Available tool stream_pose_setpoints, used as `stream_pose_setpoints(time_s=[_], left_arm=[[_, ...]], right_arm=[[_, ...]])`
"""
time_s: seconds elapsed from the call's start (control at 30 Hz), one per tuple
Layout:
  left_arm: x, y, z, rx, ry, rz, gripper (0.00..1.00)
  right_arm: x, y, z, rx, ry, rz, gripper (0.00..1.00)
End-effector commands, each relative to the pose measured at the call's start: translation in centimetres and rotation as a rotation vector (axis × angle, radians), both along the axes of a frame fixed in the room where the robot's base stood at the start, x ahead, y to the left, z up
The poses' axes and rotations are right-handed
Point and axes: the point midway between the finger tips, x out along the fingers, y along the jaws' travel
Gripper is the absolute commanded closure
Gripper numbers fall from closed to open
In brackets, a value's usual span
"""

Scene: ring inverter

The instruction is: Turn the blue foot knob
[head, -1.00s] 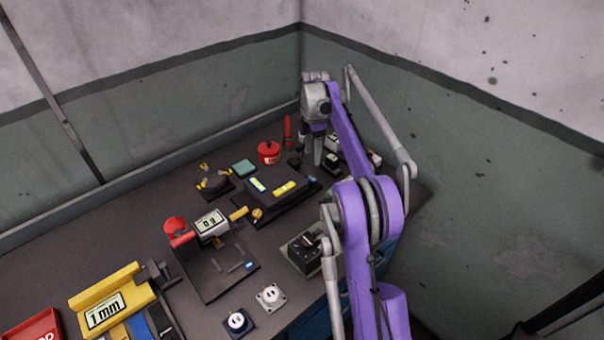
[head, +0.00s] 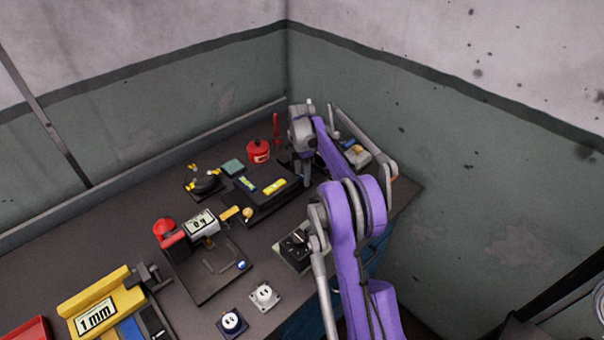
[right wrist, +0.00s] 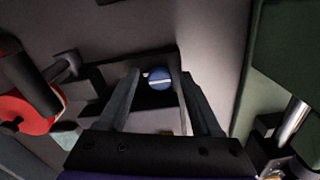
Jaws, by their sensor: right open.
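The blue foot knob (right wrist: 158,78) is round with a pale slot line. In the right wrist view it shows between the two fingertips of my right gripper (right wrist: 159,76). The fingers are open, with a gap on each side of the knob. In the head view my right gripper (head: 304,180) points down at the right end of the black level (head: 284,203) with two yellow-green vials. The gripper hides the knob there. I cannot tell whether the fingertips reach down to the knob's height. My left gripper is not in view.
A red pot (head: 258,151) and a teal block (head: 233,167) stand behind the level. A black switch box (head: 295,247) stands in front. A dark plate (head: 205,285) with a gauge lies left. A green wall rises close behind the bench.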

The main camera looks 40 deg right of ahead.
Motion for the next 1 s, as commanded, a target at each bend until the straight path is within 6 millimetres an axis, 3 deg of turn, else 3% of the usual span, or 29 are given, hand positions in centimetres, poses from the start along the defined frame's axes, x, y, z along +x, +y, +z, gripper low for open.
stream_pose_setpoints(time_s=[0.1, 0.47, 0.73, 1.0], left_arm=[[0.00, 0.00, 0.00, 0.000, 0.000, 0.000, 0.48], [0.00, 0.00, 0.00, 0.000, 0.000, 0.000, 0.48], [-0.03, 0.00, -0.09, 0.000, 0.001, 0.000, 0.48], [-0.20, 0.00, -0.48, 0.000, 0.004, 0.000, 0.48]], right_arm=[[0.01, 0.00, 0.02, 0.000, 0.000, 0.000, 0.34], [0.00, -0.01, 0.05, 0.000, 0.000, 0.000, 0.99], [-0.01, -0.02, 0.04, 0.000, 0.000, -0.040, 1.00], [-0.04, -0.01, 0.02, 0.000, 0.000, -0.320, 1.00]])
